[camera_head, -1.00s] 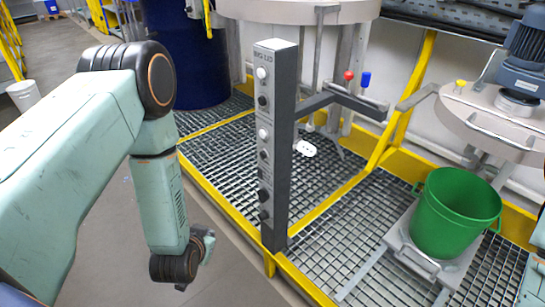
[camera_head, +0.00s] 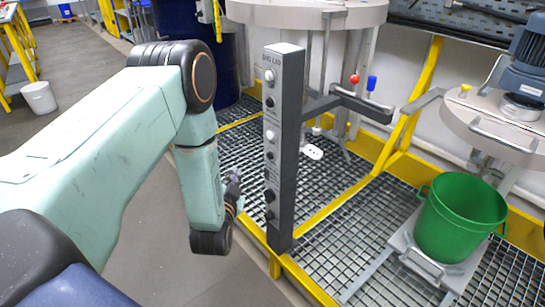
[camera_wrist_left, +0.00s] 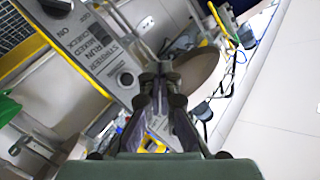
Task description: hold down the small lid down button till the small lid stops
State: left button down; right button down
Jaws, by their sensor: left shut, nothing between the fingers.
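A dark grey control column (camera_head: 286,160) stands upright in the head view, with white and black buttons down its left face. Its top label reads BIG LID. A white button (camera_head: 270,134) sits mid-column with a black button (camera_head: 269,155) below it; I cannot read which is the small lid down button. My left gripper (camera_head: 235,188) is beside the column's lower buttons, to their left. In the left wrist view the left gripper (camera_wrist_left: 161,72) is shut and empty, its fingers near the labelled panel (camera_wrist_left: 95,45). Contact with a button cannot be told. My right gripper is out of view.
A bracket with a red and a blue knob (camera_head: 370,82) juts right from the column.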

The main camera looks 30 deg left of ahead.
aim_at(271, 155)
pick_arm(q)
jog(key=shift+a, duration=0.15)
jog(key=shift+f, duration=0.1)
jog(key=w+d+b, duration=0.3)
jog(key=w, duration=0.5)
jog(key=shift+d+b, duration=0.25)
jog(key=shift+b, duration=0.15)
jog(key=shift+w, duration=0.15)
dwell(1.1)
jog(key=shift+w+d, duration=0.15)
jog(key=shift+w, duration=0.15)
